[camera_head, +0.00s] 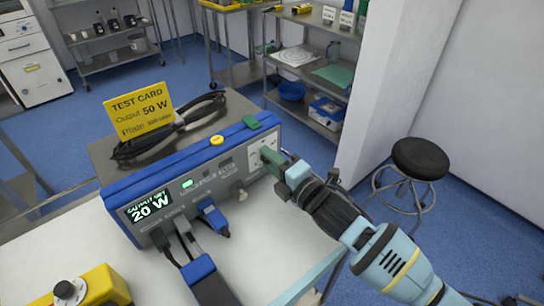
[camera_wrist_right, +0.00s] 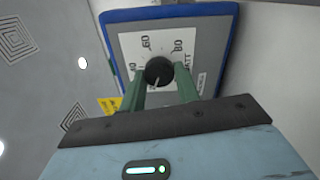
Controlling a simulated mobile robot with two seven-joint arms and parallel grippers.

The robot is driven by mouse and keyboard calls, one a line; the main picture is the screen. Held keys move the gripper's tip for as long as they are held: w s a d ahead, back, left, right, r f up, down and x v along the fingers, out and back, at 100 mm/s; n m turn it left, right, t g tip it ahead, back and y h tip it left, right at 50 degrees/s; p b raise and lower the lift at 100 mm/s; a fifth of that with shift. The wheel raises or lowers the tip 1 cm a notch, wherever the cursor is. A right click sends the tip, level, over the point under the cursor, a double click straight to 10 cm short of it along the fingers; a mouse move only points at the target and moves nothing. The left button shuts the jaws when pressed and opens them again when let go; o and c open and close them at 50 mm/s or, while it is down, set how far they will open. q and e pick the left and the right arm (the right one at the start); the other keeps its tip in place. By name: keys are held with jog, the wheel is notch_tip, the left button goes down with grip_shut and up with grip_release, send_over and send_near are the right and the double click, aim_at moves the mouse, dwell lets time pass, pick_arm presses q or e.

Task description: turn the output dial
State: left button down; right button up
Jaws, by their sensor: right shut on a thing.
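The output dial (camera_wrist_right: 157,70) is a black round knob with a pale pointer line, on a white plate marked 40, 60, 80 and WATT in the right wrist view. My right gripper (camera_wrist_right: 161,82) has its green fingers on either side of the knob and is shut on it. In the head view the right gripper (camera_head: 274,160) reaches the right end of the blue and grey unit (camera_head: 213,172) and hides the knob. The unit's display (camera_head: 149,205) reads 20 W. The test card (camera_head: 139,110) on top reads Output 50 W. My left gripper is not in view.
A coiled black cable (camera_head: 170,130) lies on top behind the unit. Plugs and cords (camera_head: 213,215) stick out of its front. A yellow box with a black knob (camera_head: 65,289) stands at the lower left. A stool (camera_head: 420,160) stands at the right.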

jog(key=shift+m, duration=0.3)
jog(key=o, duration=1)
jog(key=shift+v, duration=3.9)
